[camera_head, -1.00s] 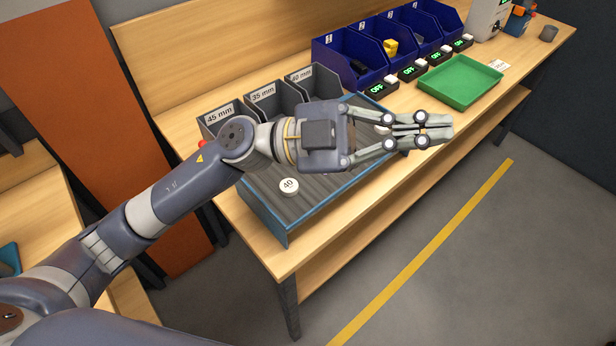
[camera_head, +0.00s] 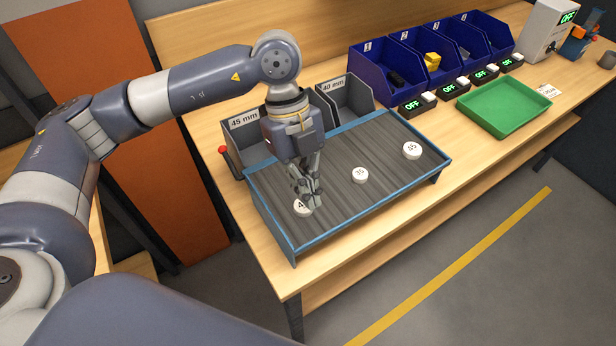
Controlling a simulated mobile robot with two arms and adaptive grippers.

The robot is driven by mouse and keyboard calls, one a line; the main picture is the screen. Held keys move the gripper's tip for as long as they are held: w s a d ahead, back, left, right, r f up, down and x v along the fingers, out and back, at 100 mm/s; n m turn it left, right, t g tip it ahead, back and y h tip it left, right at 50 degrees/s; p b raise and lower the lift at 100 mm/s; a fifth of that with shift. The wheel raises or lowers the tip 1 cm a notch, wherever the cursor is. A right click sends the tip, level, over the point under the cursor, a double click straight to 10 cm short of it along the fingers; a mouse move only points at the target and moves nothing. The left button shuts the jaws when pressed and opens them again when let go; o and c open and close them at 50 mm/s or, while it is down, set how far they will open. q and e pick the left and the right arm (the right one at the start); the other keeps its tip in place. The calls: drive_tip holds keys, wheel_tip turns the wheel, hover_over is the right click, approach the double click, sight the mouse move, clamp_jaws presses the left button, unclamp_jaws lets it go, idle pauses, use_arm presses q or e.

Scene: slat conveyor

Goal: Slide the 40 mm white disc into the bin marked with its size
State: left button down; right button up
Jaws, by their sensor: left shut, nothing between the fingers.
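The white disc marked 40 (camera_head: 301,208) lies flat on the slat conveyor (camera_head: 385,135), near its left front end. Only part of its number shows now. My left gripper (camera_head: 313,205) points down with its fingers together and empty. Its tips are right at the disc's right side and overlap it in the picture; I cannot tell whether they touch. Behind the conveyor stand grey bins: the 45 mm bin (camera_head: 247,135) at left and the 40 mm bin (camera_head: 347,97) at right. My arm hides most of the 35 mm bin between them. My right gripper is out of view.
Two other white discs, apparently 35 (camera_head: 360,175) and 45 (camera_head: 411,151), lie farther right on the conveyor. A blue rim (camera_head: 340,222) edges the conveyor. Blue bins (camera_head: 385,75) and a green tray (camera_head: 505,108) stand to the right. A red knob (camera_head: 222,149) is at the left.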

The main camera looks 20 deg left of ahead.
sight(316, 230)
use_arm(q)
drive_tip(key=shift+p+x, duration=0.7)
drive_tip(key=shift+x, duration=2.35)
